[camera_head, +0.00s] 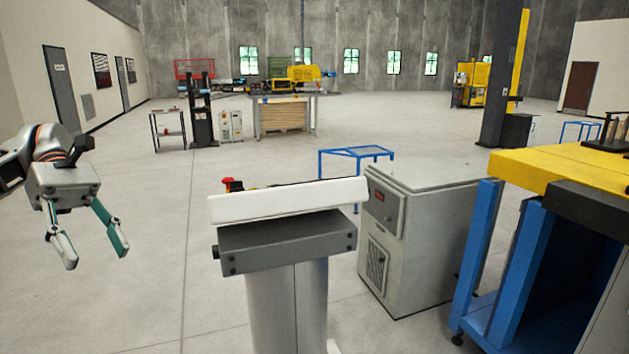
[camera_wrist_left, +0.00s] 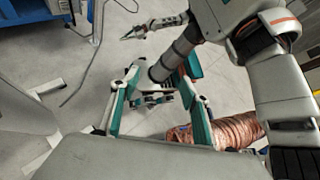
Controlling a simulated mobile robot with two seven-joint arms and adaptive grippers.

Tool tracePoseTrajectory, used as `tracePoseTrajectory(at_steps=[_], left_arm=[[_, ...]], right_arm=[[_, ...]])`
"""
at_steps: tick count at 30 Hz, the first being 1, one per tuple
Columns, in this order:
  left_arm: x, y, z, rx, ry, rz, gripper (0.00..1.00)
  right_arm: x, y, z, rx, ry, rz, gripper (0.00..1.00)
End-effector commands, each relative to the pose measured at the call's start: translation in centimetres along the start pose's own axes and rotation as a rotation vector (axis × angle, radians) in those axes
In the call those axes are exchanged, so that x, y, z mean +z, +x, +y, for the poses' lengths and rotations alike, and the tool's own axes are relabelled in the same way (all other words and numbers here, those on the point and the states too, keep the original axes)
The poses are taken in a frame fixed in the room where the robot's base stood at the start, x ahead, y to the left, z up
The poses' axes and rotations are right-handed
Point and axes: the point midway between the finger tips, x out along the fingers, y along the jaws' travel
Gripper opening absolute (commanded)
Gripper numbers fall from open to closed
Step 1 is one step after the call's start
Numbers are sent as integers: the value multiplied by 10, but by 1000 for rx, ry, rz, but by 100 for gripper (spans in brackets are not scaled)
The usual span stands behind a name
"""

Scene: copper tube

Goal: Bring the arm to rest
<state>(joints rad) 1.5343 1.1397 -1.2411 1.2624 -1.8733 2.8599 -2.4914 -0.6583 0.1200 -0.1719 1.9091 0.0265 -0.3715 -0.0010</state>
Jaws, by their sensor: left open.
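In the head view my left gripper (camera_head: 93,252) hangs at the left, its two fingers spread apart with nothing between them, over bare floor. In the left wrist view the same gripper (camera_wrist_left: 160,85) shows its open fingers. A ribbed copper-coloured tube or coil (camera_wrist_left: 235,131) lies at the lower right of that view, partly behind a finger; what it rests on is hidden. Another gripper of mine, seemingly the right one (camera_wrist_left: 135,33), shows small at the top of the wrist view. Its jaw state is too small to read. It is not in the head view.
A yellow-topped bench with blue legs (camera_head: 560,165) is at the right. A blue frame table (camera_head: 355,152) stands behind. The floor around my left gripper is clear.

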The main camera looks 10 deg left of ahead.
Motion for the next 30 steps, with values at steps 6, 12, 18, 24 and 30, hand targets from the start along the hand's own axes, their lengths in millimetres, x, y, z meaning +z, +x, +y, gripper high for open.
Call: tracePoseTrajectory(at_steps=[6, 12, 18, 24, 30], left_arm=[[-15, 42, 31, -47, 8, 10, 46], [-28, 104, 71, -75, 14, -22, 46], [-28, 197, 118, -73, -20, -165, 46], [-2, 285, 157, -34, -158, -437, 46], [27, 338, 190, 2, -424, -790, 46]], right_arm=[[0, 0, 0, 0, 0, 0, 0], [-8, 4, 3, 4, -2, 14, 0], [-5, 2, 2, 3, -1, 9, 0], [-2, 1, 1, 2, -1, 3, 0], [-2, 1, 1, 1, -1, 3, 0]])
